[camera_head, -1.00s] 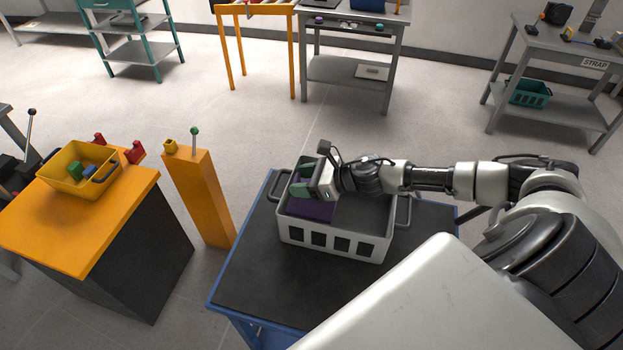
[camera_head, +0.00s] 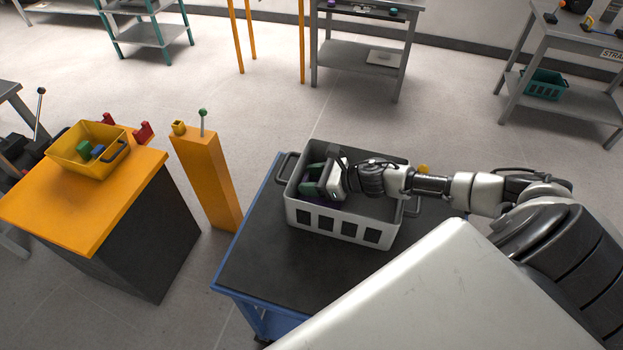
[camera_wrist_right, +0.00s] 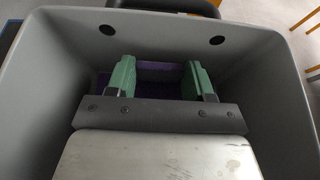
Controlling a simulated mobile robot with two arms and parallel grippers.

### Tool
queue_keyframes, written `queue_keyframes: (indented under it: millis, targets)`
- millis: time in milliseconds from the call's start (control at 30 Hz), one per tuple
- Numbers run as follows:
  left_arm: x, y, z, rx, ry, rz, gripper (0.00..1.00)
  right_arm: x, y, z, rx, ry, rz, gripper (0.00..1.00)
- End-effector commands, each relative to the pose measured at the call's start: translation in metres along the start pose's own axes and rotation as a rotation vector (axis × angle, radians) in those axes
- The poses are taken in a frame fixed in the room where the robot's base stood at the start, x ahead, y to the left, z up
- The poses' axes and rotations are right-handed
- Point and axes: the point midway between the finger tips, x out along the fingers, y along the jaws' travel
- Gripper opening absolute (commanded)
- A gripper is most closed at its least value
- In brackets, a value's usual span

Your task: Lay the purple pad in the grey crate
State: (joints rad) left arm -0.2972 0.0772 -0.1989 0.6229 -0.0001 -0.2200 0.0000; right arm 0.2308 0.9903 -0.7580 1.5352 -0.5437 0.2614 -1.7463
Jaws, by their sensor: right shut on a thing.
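The grey crate (camera_head: 345,226) stands on the dark-topped blue cart, with square openings along its near side. My right gripper (camera_head: 314,181) reaches down inside the crate's left part. Its green fingers are shut on the purple pad (camera_wrist_right: 152,90), which shows between them in the right wrist view. In the head view only a small strip of the pad shows, low inside the crate; the wall and gripper hide the rest. I cannot tell whether the pad touches the crate floor. The crate's walls (camera_wrist_right: 50,75) surround the gripper. My left gripper is not in view.
The cart top (camera_head: 265,255) is bare left of the crate. An orange post (camera_head: 208,180) stands left of the cart. Further left, an orange-topped stand (camera_head: 75,210) holds a yellow bin (camera_head: 70,160).

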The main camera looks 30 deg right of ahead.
Motion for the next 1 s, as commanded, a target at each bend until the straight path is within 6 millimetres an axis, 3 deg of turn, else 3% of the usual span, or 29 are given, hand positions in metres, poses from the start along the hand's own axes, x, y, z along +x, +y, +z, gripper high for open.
queue_keyframes:
  millis: [200, 233, 400, 667, 867, 900, 1000]
  targets:
    - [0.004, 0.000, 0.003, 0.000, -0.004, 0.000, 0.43, 0.002, 0.000, -0.004, 0.000, -0.001, 0.000, 0.29]
    - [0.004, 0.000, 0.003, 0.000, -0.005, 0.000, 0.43, 0.002, 0.000, -0.004, 0.000, 0.000, 0.001, 0.54]
    - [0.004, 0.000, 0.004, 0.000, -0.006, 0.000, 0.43, 0.002, 0.000, -0.004, 0.000, 0.000, 0.000, 0.78]
    - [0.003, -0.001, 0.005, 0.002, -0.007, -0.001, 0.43, 0.001, 0.000, -0.003, 0.000, 0.000, 0.000, 0.78]
    - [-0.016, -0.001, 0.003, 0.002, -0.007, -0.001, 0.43, -0.006, 0.000, 0.015, 0.000, 0.000, 0.000, 0.78]
    - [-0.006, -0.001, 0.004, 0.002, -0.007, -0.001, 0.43, -0.013, -0.001, 0.004, 0.001, 0.005, -0.002, 0.78]
    - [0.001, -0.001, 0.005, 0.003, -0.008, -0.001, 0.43, -0.033, 0.001, 0.002, 0.000, 0.007, 0.001, 0.78]
